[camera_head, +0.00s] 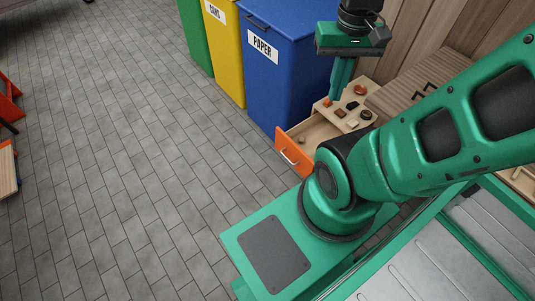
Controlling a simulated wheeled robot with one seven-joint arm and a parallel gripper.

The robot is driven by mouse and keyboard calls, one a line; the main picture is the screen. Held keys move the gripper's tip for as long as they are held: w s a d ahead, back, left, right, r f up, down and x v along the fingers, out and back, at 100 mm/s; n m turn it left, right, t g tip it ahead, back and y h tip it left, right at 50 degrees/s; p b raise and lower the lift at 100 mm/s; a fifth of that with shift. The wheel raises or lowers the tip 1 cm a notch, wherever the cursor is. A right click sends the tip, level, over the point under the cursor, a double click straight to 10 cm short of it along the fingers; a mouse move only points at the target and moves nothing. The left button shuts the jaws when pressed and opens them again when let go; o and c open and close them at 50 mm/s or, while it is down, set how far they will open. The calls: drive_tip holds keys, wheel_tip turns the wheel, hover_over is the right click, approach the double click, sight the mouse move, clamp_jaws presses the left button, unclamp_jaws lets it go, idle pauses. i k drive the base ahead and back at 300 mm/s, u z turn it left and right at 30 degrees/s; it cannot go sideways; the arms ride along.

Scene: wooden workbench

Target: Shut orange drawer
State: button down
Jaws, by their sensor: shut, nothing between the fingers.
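The orange drawer (293,154) is pulled out from the wooden workbench, with its orange front and pale handle toward the left. A small brownish item lies inside it near the front. My gripper (337,97) points down, with its fingers together and empty. In the picture its fingertips appear at the left end of a wooden surface above the drawer, near small items. I cannot tell whether they touch anything. My green arm hides the right part of the drawer and part of the bench.
A blue PAPER bin (285,75) stands close left of my gripper, with a yellow CANS bin (224,45) and a green bin (194,35) beyond it. Several small items lie on the wooden surface (325,111). The tiled floor (130,150) at left is mostly clear.

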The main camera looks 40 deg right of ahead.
sight(317, 129)
drive_tip(key=u, duration=0.05)
drive_tip(key=k, duration=0.95)
drive_tip(key=z, duration=0.6)
drive_tip(key=i, duration=1)
drive_tip(key=u, duration=0.05)
